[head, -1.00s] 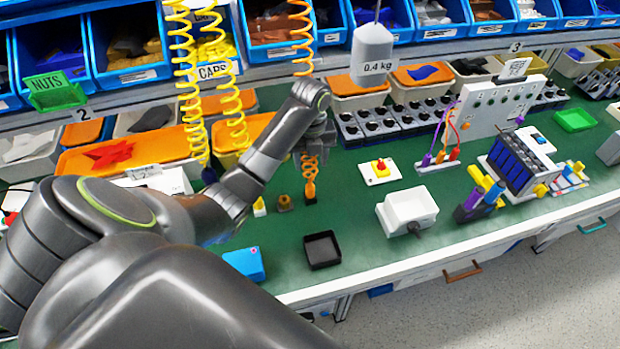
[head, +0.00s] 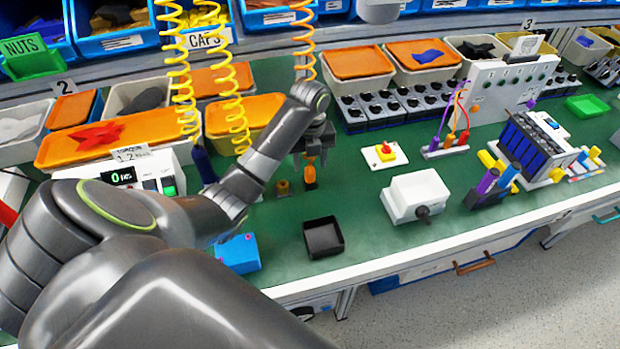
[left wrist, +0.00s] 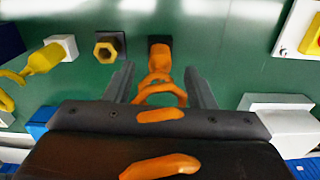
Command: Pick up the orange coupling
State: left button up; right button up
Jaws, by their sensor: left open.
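The orange coupling (head: 310,174) stands upright on the green bench top, at the lower end of a coiled orange hose (head: 302,40) that hangs from above. In the left wrist view the coupling (left wrist: 159,58) sits on a small dark base, with orange hose loops rising from it toward the camera. My left gripper (head: 311,156) points down just above the coupling and is open. In the left wrist view its fingers (left wrist: 159,72) are on either side of the orange hose and coupling, with gaps on both sides. My right gripper is not in view.
A brass fitting (left wrist: 107,48) on a dark block stands close left of the coupling, then a yellow connector (left wrist: 43,58). A black tray (head: 323,238), a white box (head: 414,195) and a red-yellow button (head: 385,152) are nearby. Coiled yellow hoses (head: 232,75) hang at the left.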

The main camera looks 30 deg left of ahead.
pick_arm(q)
notch_tip(320, 180, down, 3)
jog(key=shift+r, duration=0.15)
grip_shut()
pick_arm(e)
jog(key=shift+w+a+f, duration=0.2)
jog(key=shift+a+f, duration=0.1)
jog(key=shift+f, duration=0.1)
pick_arm(q)
jog(key=shift+r, duration=0.15)
